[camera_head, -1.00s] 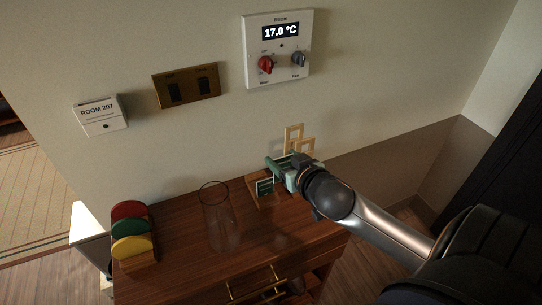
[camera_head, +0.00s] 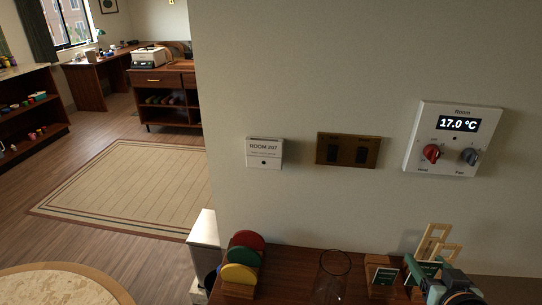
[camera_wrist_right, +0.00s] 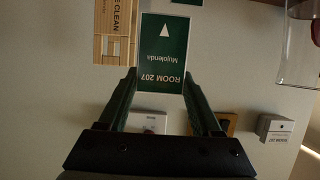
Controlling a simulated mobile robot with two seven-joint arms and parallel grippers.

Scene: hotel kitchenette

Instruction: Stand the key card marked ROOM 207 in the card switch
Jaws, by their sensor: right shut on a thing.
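The green and white key card marked ROOM 207 (camera_wrist_right: 163,60) is between the fingers of my right gripper (camera_wrist_right: 162,88) in the right wrist view; its print reads upside down there. In the head view my right gripper (camera_head: 432,282) is at the lower right, shut on the card (camera_head: 427,267), above the cabinet top. The card switch (camera_head: 264,153) is a white wall box labelled ROOM 207 with a dark slot along its top. It is well left of the gripper, and also shows in the wrist view (camera_wrist_right: 276,129). My left gripper is out of view.
A brass switch plate (camera_head: 348,150) and a thermostat (camera_head: 453,139) are on the wall. On the cabinet stand a clear glass (camera_head: 333,275), a wooden holder (camera_head: 374,268) with another green card, wooden door hangers (camera_head: 433,240) and a rack of coloured discs (camera_head: 243,258).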

